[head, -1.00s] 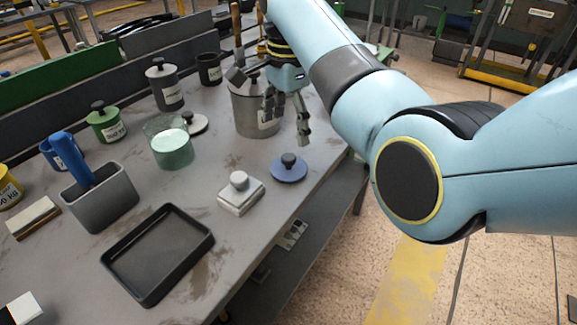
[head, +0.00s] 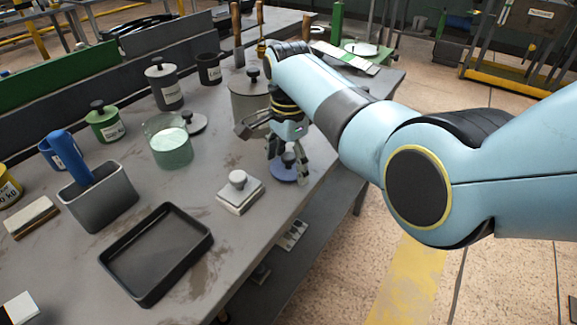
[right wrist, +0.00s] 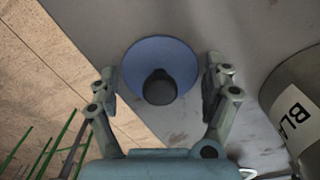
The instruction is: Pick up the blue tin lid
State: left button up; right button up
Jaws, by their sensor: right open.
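The blue tin lid (head: 283,173) is a flat blue disc with a dark round knob, lying on the workbench near its right edge. In the right wrist view the lid (right wrist: 181,58) is centred ahead of the fingers, its knob between them. My right gripper (head: 287,163) is over the lid, pointing down, and partly covers it. In the right wrist view the gripper (right wrist: 163,80) is open, one finger on each side of the knob, with nothing held. My left gripper is not in view.
A grey tin (head: 249,108) stands close behind the gripper. A black tray (head: 160,285), a green glass jar (head: 174,150) and a grey bin (head: 98,205) stand further left. The bench edge is close on the right.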

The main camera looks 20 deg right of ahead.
jog(key=c, duration=0.9)
